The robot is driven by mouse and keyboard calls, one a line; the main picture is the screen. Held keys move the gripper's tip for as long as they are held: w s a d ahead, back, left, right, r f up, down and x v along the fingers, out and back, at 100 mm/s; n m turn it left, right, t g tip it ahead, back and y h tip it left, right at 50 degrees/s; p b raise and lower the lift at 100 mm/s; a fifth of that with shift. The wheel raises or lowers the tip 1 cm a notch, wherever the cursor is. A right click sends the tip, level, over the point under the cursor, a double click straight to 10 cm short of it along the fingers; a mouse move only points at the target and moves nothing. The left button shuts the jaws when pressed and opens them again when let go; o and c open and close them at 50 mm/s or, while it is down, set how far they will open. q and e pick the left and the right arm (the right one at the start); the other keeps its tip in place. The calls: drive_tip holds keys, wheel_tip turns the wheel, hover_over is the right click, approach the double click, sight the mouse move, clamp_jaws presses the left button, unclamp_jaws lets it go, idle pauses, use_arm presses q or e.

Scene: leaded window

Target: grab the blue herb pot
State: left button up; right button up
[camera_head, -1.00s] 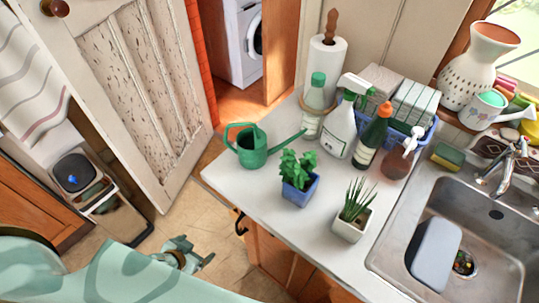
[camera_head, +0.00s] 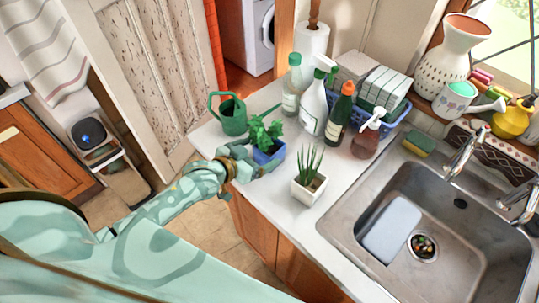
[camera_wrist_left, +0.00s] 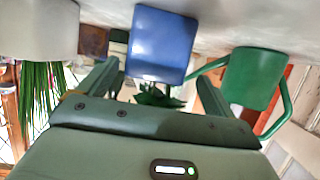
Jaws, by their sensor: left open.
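The blue herb pot (camera_head: 268,154) with a leafy green herb stands on the white counter, near its left edge. My left gripper (camera_head: 258,168) is at the pot's near left side, with its jaws open. In the left wrist view, which looks upside down, the blue pot (camera_wrist_left: 162,40) is in line with the gap between the two fingers (camera_wrist_left: 157,75), and its leaves hang below it. I cannot tell whether a finger touches the pot. My right gripper is not in view.
A green watering can (camera_head: 233,118) stands just behind the pot. A white pot with a spiky plant (camera_head: 308,188) stands to the right. Bottles, including a white spray bottle (camera_head: 312,110), and a blue basket (camera_head: 395,112) stand farther back. The sink (camera_head: 345,215) is at the right.

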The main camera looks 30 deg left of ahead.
sight(269, 150)
use_arm(q)
drive_tip(key=shift+w+d+f, duration=0.15)
drive_tip(key=shift+w, duration=0.1)
drive_tip(key=w+f, duration=0.1)
drive_tip(key=w+d+f+b, duration=0.1)
drive_tip(key=w, duration=0.1)
drive_tip(key=shift+d+f, duration=0.1)
drive_tip(key=shift+f, duration=0.15)
drive_tip(key=shift+w+d+f, duration=0.15)
drive_tip(key=shift+w, duration=0.3)
drive_tip(key=shift+s, duration=0.1)
drive_tip(key=c, duration=1.3)
drive_tip(key=shift+r, duration=0.2)
